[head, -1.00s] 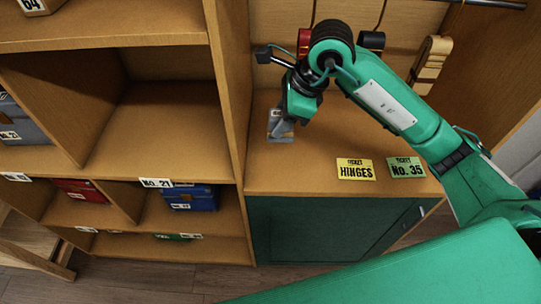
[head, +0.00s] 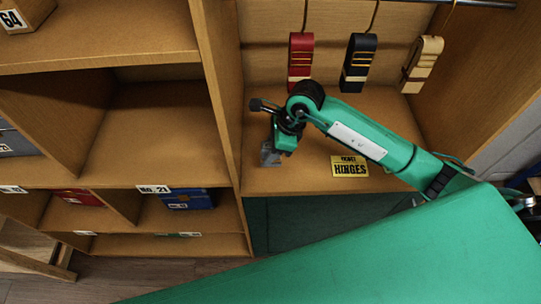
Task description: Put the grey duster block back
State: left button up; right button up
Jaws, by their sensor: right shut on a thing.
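My right gripper (head: 270,155) is low over the left part of the cupboard's wide shelf (head: 300,185), close to the upright divider. It is shut on a small grey block (head: 270,156), which shows only in part at the fingertips and blends with the grey fingers. I cannot tell whether the block touches the shelf. The yellow HINGES ticket (head: 350,167) lies on the shelf to the right of the gripper. My left gripper is out of view.
Red (head: 300,60), black (head: 359,62) and cream (head: 422,63) strapped blocks hang at the back. Numbered cubbies stand left of the divider (head: 222,90), with a blue box (head: 188,199) and a grey box (head: 15,143). The shelf's middle is clear behind my arm.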

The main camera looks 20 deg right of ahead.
jog(key=shift+f, duration=0.7)
notch_tip(320, 180, down, 4)
jog(key=shift+p, duration=0.8)
jog(key=shift+f, duration=0.1)
jog(key=shift+f, duration=0.2)
jog(key=o, duration=0.9)
jog(key=shift+r, duration=0.1)
